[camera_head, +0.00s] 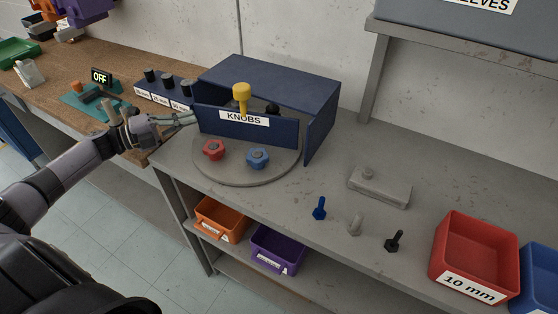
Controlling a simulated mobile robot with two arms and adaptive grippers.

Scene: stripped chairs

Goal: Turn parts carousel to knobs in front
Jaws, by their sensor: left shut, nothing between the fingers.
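The parts carousel is a grey round turntable (245,177) on the grey bench, with navy panels on it. Its front panel, labelled KNOBS (244,118), faces me. A red knob (213,150) and a blue knob (257,158) lie on the disc in front of this panel. A yellow knob-topped post (241,97) stands up behind the label, with a black piece (273,109) beside it. My left gripper (193,119) is shut and empty at the left end of the labelled panel; whether it touches cannot be told. My right gripper is not in view.
A blue, a grey and a black bolt (394,242) and a grey block (379,187) are on the bench right of the carousel. A red bin (475,260) labelled 10 mm stands farther right. Orange and purple bins (277,249) sit on the lower shelf.

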